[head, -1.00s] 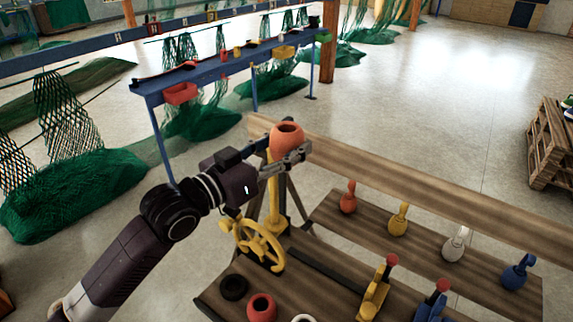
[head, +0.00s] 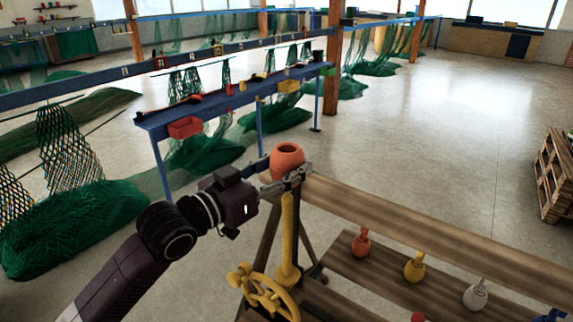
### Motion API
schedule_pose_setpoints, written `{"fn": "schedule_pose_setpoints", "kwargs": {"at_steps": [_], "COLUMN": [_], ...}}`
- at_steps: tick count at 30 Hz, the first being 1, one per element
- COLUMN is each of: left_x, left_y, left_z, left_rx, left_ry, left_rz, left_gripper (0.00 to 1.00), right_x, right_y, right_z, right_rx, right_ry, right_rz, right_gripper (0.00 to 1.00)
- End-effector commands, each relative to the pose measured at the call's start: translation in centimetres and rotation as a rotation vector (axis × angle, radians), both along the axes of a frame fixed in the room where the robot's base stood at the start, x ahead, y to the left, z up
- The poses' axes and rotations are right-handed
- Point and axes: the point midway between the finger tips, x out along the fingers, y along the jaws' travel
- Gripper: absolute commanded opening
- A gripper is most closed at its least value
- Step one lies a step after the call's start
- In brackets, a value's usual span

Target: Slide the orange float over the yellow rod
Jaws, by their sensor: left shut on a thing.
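The orange float (head: 287,158) is a round, hollow piece with a dark opening on top. My left gripper (head: 285,180) is shut on it and holds it up off the bench, with a finger across its lower front. The yellow rod (head: 287,245) stands upright on its base, directly below the float in the head view. The gripper hides the gap between float and rod tip, so I cannot tell whether the tip is inside the float. My right gripper is not in view.
A yellow handwheel (head: 262,290) is left of the rod's base. Red (head: 361,244), yellow (head: 414,267) and white (head: 475,296) bulb-shaped pieces stand on the wooden bench (head: 385,285) to the right. A pallet (head: 553,172) is far right.

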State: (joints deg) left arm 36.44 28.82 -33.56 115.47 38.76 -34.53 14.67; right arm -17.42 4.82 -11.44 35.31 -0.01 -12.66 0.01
Motion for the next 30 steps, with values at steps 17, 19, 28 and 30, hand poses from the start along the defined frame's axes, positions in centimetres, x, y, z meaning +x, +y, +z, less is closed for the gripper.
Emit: {"fn": "schedule_pose_setpoints", "kwargs": {"at_steps": [17, 19, 28, 30], "left_x": [-0.1, 0.0, 0.4, 0.5], "left_y": [-0.1, -0.2, -0.3, -0.4], "left_z": [-4.1, -4.6, -6.8, -7.3], "left_rx": [0.0, 0.0, -0.001, -0.001], "left_ry": [-0.001, -0.001, 0.0, 0.0], "left_rz": [0.0, 0.001, 0.005, 0.005], "left_gripper": [0.25, 0.25, 0.25, 0.25], "right_x": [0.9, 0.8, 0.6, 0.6], "right_y": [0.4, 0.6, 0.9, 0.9], "right_z": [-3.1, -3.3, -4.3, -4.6], "right_rx": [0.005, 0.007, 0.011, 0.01], "right_ry": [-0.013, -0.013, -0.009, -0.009], "right_rz": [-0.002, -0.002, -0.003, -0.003], "right_gripper": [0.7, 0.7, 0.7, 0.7]}}
